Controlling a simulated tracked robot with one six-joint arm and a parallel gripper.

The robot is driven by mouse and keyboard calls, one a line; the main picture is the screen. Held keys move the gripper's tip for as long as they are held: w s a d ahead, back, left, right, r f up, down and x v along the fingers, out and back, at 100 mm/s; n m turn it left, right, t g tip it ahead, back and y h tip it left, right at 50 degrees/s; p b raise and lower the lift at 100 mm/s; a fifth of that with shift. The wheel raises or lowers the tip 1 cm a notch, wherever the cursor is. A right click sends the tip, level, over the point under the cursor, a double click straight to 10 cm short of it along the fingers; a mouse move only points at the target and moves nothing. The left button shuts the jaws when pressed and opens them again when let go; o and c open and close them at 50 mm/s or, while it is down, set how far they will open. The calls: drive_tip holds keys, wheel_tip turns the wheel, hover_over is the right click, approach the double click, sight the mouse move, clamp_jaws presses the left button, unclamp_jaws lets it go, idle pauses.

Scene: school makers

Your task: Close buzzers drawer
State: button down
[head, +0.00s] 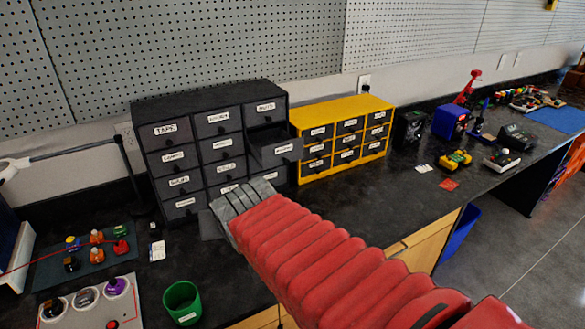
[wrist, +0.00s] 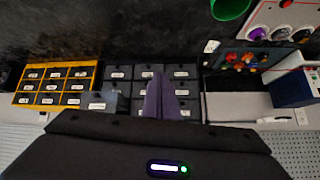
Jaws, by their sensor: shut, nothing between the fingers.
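The black drawer cabinet (head: 215,112) stands on the dark bench against the wall, with several labelled drawers. One drawer (head: 281,150) in its right column, second row from the top, sticks out; its label is too small to read surely. This pulled-out drawer also shows in the wrist view (wrist: 99,106), left of my fingers. The other drawer fronts look flush. My gripper (wrist: 159,78) is shut and empty, its two purple fingers together in front of the cabinet. In the head view my grey wrist covers part of the lower drawers, and the fingertips are hard to make out.
A yellow drawer cabinet (head: 338,108) stands close to the right of the black one. A green cup (head: 182,302), a button panel (head: 92,305) and small coloured parts on a mat (head: 83,254) lie at the front left. Small devices stand farther right.

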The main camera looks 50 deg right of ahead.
drive_tip(key=w+d+m+t+h, duration=0.1)
drive_tip(key=w+d+m+h, duration=0.2)
drive_tip(key=d, duration=0.6)
drive_tip(key=m+t, duration=0.4)
drive_tip(key=m, duration=0.4)
approach(288, 162)
drive_tip(key=s+a, duration=0.3)
drive_tip(key=s+m+t, duration=0.1)
drive_tip(key=s+d+f+m+t+y, duration=0.1)
drive_tip(key=s+m, duration=0.1)
drive_tip(key=s+d+m+t, duration=0.1)
drive_tip(key=s, duration=0.1)
drive_tip(key=shift+f, duration=0.2)
drive_tip(key=x, duration=1.3)
drive_tip(key=shift+w+a, duration=0.15)
drive_tip(key=shift+w, duration=0.4)
